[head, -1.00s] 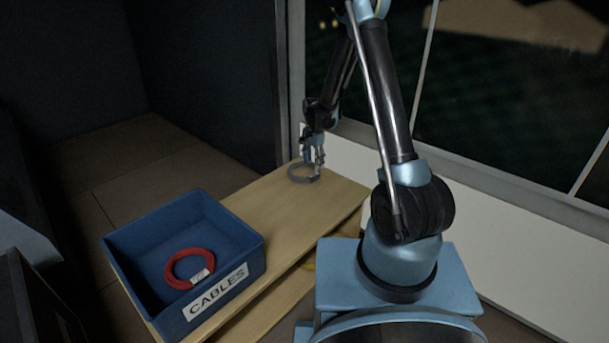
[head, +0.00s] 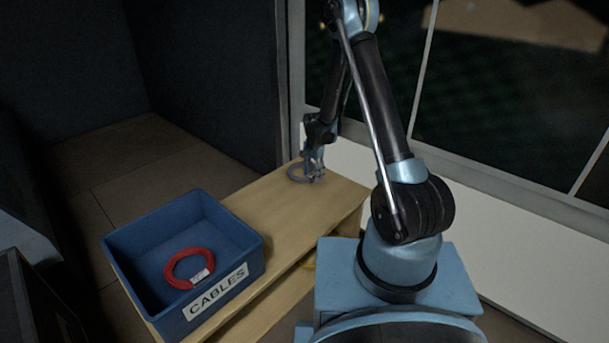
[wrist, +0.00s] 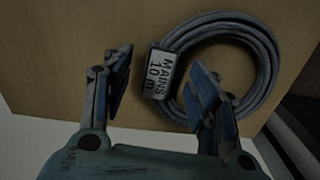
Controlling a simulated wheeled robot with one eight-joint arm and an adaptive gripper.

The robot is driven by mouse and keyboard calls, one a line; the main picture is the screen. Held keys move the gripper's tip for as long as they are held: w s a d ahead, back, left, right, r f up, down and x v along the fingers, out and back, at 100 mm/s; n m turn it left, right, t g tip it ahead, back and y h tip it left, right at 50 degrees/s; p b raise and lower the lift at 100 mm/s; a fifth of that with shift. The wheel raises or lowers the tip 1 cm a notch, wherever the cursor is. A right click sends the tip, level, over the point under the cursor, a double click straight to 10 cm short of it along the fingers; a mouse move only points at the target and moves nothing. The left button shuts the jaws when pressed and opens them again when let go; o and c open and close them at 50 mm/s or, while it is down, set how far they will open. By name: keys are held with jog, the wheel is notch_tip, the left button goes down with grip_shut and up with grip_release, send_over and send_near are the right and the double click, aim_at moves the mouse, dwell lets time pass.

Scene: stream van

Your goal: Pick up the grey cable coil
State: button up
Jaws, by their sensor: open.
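The grey cable coil (head: 291,173) lies flat at the far end of the wooden bench. In the wrist view the coil (wrist: 268,62) is a round bundle with a white label (wrist: 160,74) reading "MAINS 10 m" on its left side. My gripper (head: 314,175) is low over the coil's right side in the head view. In the wrist view my gripper (wrist: 162,62) is open, with the label between its two fingers. The right finger overlaps the ring's opening and hides part of the coil; the left finger is outside the ring. Whether the fingers touch the coil is unclear.
A blue bin (head: 125,256) labelled "CABLES" stands at the bench's near end with a red cable coil (head: 171,267) inside. The wooden bench top (head: 270,220) is clear between bin and grey coil. A white wall (head: 500,223) with a window above runs behind the bench.

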grip_shut()
